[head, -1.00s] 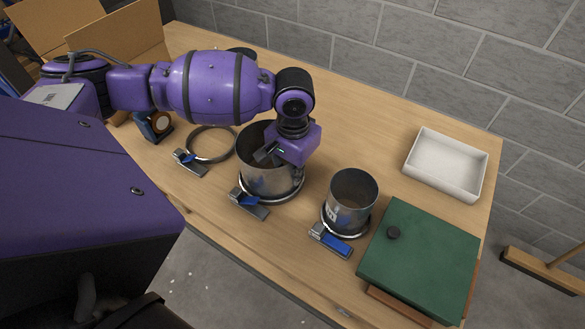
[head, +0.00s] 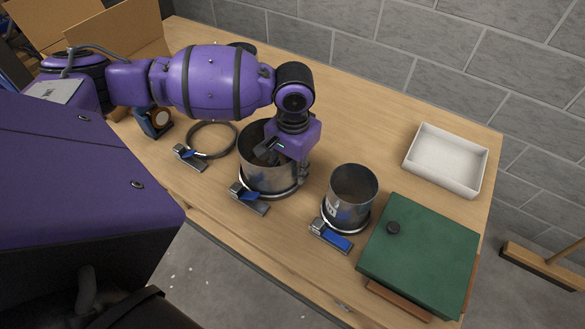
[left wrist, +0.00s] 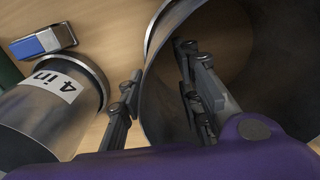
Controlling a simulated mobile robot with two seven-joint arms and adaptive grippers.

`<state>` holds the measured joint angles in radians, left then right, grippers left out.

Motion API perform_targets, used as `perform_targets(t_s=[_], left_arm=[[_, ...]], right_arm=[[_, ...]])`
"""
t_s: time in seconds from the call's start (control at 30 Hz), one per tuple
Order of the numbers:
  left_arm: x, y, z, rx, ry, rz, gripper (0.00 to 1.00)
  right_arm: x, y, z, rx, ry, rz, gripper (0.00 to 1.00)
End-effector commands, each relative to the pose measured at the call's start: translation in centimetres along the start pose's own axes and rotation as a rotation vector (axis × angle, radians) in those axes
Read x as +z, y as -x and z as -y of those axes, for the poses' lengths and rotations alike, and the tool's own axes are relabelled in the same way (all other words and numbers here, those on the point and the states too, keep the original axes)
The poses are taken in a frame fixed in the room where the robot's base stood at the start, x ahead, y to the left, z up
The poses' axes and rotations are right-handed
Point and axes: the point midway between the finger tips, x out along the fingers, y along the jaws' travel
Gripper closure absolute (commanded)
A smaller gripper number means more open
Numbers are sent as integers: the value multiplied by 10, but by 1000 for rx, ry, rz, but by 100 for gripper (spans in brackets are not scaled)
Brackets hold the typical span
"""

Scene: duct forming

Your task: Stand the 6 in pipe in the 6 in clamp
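A wide, shiny metal pipe (head: 262,178) stands upright at the middle of the bench. No size label shows on it. A clamp ring surrounds its foot, with a blue-and-grey latch (head: 249,197) at the front left. My left gripper (head: 275,152) is at the right part of its mouth. The left wrist view shows the fingers (left wrist: 160,95) apart, one inside the wide pipe (left wrist: 165,110) and one outside, with its wall between them; I see no firm grip. An empty clamp ring (head: 232,149) lies to the left. My right gripper is out of view.
A narrower pipe (head: 350,190) stands in a clamp to the right; its label reads 4 in in the left wrist view (left wrist: 62,85). A green case (head: 425,255) and a white tray (head: 447,158) occupy the right side. The back middle of the bench is clear.

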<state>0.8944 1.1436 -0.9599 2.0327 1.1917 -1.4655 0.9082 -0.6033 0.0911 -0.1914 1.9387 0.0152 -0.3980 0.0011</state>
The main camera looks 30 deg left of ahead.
Motion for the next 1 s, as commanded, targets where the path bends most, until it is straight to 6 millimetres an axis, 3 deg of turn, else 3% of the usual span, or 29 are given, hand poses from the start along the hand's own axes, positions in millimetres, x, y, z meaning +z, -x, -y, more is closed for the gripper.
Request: perform_targets(t_s=[0.53, 0.7, 1.0], left_arm=[[-1, 102, 0, 0, -1, -5, 68], [0, 115, 0, 0, 1, -2, 68], [0, 116, 0, 0, 0, -2, 68]], right_arm=[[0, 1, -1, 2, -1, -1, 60], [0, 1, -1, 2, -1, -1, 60], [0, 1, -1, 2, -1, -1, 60]])
